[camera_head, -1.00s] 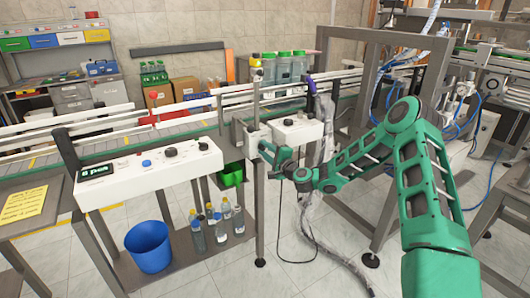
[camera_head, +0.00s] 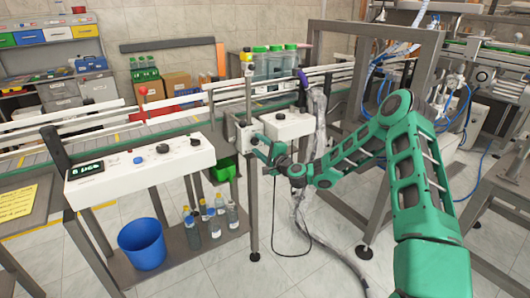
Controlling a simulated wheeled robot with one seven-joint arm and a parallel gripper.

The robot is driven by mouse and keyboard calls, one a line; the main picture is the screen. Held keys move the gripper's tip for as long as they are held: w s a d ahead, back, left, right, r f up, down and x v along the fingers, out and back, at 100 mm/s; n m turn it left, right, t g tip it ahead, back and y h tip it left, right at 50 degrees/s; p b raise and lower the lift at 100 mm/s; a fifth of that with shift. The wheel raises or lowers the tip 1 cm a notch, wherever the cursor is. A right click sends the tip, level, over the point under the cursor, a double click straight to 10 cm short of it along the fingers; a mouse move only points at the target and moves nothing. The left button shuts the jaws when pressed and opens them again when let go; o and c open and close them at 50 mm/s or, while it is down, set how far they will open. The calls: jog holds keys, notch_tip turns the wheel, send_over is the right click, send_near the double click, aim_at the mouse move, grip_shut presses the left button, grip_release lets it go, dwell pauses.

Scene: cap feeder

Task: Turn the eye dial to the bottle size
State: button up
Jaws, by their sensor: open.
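A small pale box (camera_head: 244,136) is fixed to the upright post beside the conveyor, near the middle of the view. My gripper (camera_head: 260,147) is just in front of its right side, with its jaws open and holding nothing. I cannot tell whether it touches the box. Any dial face there is too small and partly hidden by my gripper, so its setting cannot be read. A larger white box (camera_head: 288,126) with a dark knob on top is just right of it. Several bottles (camera_head: 214,224) stand on the lower shelf.
A white control panel (camera_head: 140,170) with knobs, a blue button and a lit display is at the left. A blue bucket (camera_head: 142,244) stands on the lower shelf. A dark cable hangs below my gripper. A grey frame (camera_head: 375,45) stands at the right.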

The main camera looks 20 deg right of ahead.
jog(key=v, duration=1)
